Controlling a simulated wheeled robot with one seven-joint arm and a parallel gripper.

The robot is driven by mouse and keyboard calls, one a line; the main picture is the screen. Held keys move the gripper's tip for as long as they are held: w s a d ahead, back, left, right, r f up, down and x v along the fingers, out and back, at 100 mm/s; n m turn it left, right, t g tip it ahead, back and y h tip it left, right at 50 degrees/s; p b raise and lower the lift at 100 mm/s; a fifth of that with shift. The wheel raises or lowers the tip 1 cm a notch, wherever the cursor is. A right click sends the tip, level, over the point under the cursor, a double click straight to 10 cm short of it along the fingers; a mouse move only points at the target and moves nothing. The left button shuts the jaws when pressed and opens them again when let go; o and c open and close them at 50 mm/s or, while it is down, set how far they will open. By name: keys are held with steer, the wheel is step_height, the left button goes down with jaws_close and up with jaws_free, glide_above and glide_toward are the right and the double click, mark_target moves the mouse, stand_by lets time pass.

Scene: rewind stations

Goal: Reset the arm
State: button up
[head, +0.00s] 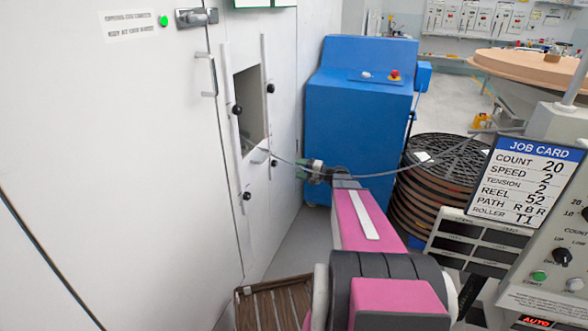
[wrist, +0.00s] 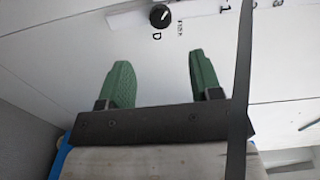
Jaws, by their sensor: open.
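My pink and dark grey arm reaches away from the bottom of the head view. My gripper (head: 302,170) is at its far end, beside the white cabinet (head: 130,170) and in front of the blue machine (head: 350,120). In the wrist view my gripper (wrist: 160,62) has two green fingers apart, with nothing between them. They face a white panel with a black knob (wrist: 159,16) marked D. A dark strip (wrist: 240,90) crosses the right of the wrist view, beside the right finger. In the head view a thin grey strand (head: 390,173) runs past my gripper.
A black slotted reel stack (head: 440,165) stands right of my arm. A job card (head: 526,182) and a control panel (head: 560,255) are at the right. The cabinet has a window opening (head: 250,105), black knobs and handles. A brown slatted crate (head: 275,305) is at the bottom.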

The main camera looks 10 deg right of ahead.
steer(key=shift+d, duration=0.1)
steer(key=s+a+f+n+g+h, duration=0.35)
steer(key=s+a+g+h, duration=0.2)
steer(key=s, duration=0.35)
steer(key=s+a+f+n+g+h, duration=0.2)
steer(key=s+a+f+g+h, duration=0.3)
steer(key=s, duration=0.4)
steer(key=s+d+r+n+h, duration=0.1)
steer(key=s+r+h, duration=0.1)
steer(key=s+h, duration=0.2)
steer(key=shift+s+d, duration=0.15)
steer(key=shift+s, duration=0.9)
steer(key=shift+t+h, duration=0.25)
